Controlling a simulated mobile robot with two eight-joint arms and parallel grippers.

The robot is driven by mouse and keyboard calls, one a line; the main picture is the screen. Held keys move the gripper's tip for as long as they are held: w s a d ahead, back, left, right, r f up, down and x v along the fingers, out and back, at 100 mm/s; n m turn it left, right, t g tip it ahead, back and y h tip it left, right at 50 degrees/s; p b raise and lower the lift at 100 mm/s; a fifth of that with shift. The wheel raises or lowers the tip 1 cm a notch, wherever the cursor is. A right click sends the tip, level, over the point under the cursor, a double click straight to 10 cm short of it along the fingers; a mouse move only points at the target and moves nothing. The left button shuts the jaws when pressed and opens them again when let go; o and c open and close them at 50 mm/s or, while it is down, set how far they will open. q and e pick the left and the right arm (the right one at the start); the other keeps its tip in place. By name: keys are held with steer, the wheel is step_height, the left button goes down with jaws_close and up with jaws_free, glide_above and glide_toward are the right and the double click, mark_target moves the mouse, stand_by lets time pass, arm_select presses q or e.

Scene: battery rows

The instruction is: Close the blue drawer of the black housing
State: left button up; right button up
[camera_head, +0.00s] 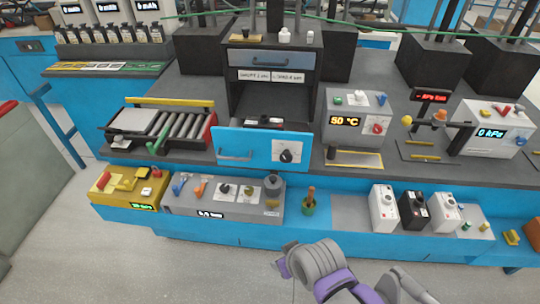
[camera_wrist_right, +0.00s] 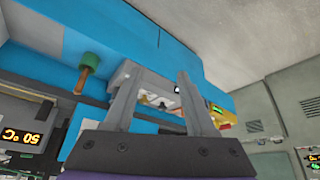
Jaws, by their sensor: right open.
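The black housing (camera_head: 229,88) stands at the back middle of the dark bench in the head view. Its blue drawer (camera_head: 262,155) is pulled out at the bottom, with the front panel clear of the housing and dark items showing behind it. The right gripper (camera_wrist_right: 157,72) shows in the right wrist view with two fingers apart and nothing held. My left gripper is out of view.
A roller unit (camera_head: 160,125) is left of the drawer, and a 50 °C box (camera_head: 357,127) is right. Below, a lower blue ledge carries a grey panel unit (camera_head: 222,205), a green cup (camera_head: 308,209) with a handle, and white boxes (camera_head: 383,208). Clear floor lies at front left.

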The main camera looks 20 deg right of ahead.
steer(key=w+d+r+n, duration=0.1)
steer(key=w, duration=0.1)
steer(key=w+d+r+n, duration=0.1)
steer(key=w+r, duration=0.1)
steer(key=w, duration=0.1)
steer(key=w+d+r+n, duration=0.2)
steer(key=shift+w+t+y, duration=0.25)
steer(key=shift+t+y, duration=0.05)
steer(key=c, duration=0.7)
steer(key=w+d+r+n, duration=0.1)
steer(key=w+d+n, duration=0.1)
steer(key=w+d, duration=0.1)
steer(key=w+d+r+n+t, duration=0.1)
steer(key=w+d+r+n, duration=0.1)
steer(key=w+d, duration=0.1)
steer(key=w+d+r+n, duration=0.1)
steer(key=w+d, duration=0.2)
steer(key=shift+w+r+n+t+p, duration=0.25)
steer(key=shift+r+n+t+p, duration=0.05)
steer(key=shift+r+n, duration=0.1)
jaws_close()
steer(key=w+d+f, duration=0.1)
steer(key=w+f, duration=0.6)
steer(key=w, duration=0.2)
steer(key=shift+w+d+f, duration=0.15)
steer(key=shift+d+f, duration=0.05)
steer(key=shift+f, duration=0.15)
